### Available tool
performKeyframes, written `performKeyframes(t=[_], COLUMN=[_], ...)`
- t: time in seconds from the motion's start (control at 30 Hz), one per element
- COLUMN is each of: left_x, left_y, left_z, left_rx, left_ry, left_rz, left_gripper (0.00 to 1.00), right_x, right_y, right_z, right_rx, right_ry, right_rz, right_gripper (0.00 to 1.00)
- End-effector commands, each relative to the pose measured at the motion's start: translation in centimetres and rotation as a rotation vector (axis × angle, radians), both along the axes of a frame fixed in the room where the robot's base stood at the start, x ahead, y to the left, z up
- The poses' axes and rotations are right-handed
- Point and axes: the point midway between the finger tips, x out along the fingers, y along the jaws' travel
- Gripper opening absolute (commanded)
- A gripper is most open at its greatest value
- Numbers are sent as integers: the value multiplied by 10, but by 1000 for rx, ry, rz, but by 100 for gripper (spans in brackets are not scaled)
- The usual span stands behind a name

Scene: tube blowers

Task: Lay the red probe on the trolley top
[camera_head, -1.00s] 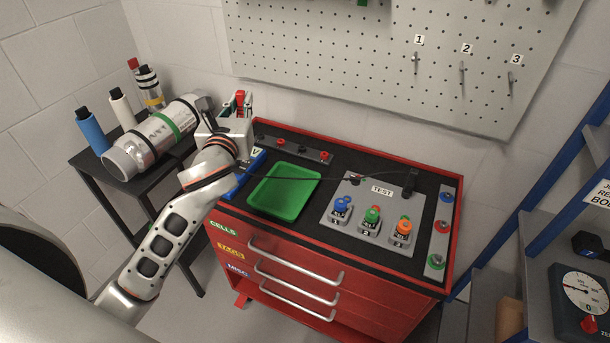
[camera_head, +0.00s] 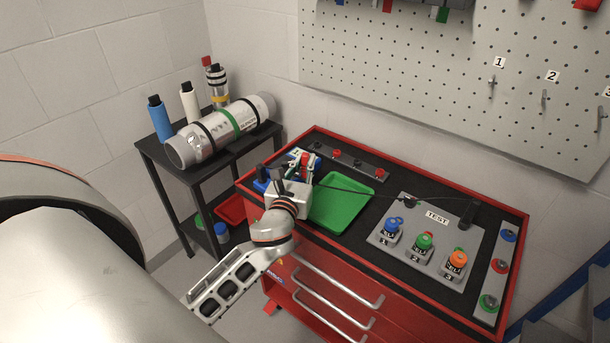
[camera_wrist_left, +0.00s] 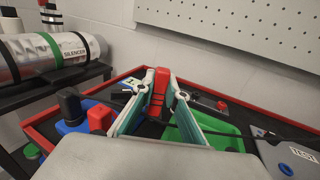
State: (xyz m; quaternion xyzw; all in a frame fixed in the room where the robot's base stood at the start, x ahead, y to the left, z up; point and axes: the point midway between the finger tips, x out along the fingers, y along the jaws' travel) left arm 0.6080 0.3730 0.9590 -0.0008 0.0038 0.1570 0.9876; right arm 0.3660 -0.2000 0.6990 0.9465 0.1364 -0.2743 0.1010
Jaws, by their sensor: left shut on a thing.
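My left gripper (camera_head: 302,160) is shut on the red probe (camera_head: 304,170), above the back-left part of the trolley top (camera_head: 412,182). In the left wrist view the red probe (camera_wrist_left: 157,92) stands between the two fingers (camera_wrist_left: 160,98). Its lower end is hidden, so I cannot tell whether it touches the top. The trolley top is black with a raised red rim. My right gripper is not in view.
A green tray (camera_head: 342,202) lies just right of my gripper. Right of it stands the TEST panel (camera_head: 408,212) with several coloured cells. A thin dark cable crosses towards the panel. A black side table (camera_head: 160,160) with a silencer (camera_head: 222,130) stands at left.

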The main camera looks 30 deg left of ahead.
Motion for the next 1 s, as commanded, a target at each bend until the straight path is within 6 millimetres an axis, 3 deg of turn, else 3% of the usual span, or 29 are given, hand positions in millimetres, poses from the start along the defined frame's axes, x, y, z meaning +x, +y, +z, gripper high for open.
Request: performKeyframes(t=[0.1,0.2,0.67,0.7,0.73,1.0], left_x=[0,0,0,0,0,0], left_y=[0,0,0,0,0,0], left_z=[-23,-33,-39,-38,-38,-38], left_rx=[0,-1,0,0,0,0], left_ry=[4,3,2,2,2,2], left_rz=[1,1,-1,-1,-1,-1], left_gripper=[0,0,0,20,28,29], right_x=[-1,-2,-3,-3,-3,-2], right_y=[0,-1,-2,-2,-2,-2], right_z=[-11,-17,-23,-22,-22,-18], right_rx=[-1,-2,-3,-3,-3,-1], right_ry=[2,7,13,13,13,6], right_rz=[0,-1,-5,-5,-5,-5], right_gripper=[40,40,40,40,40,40])
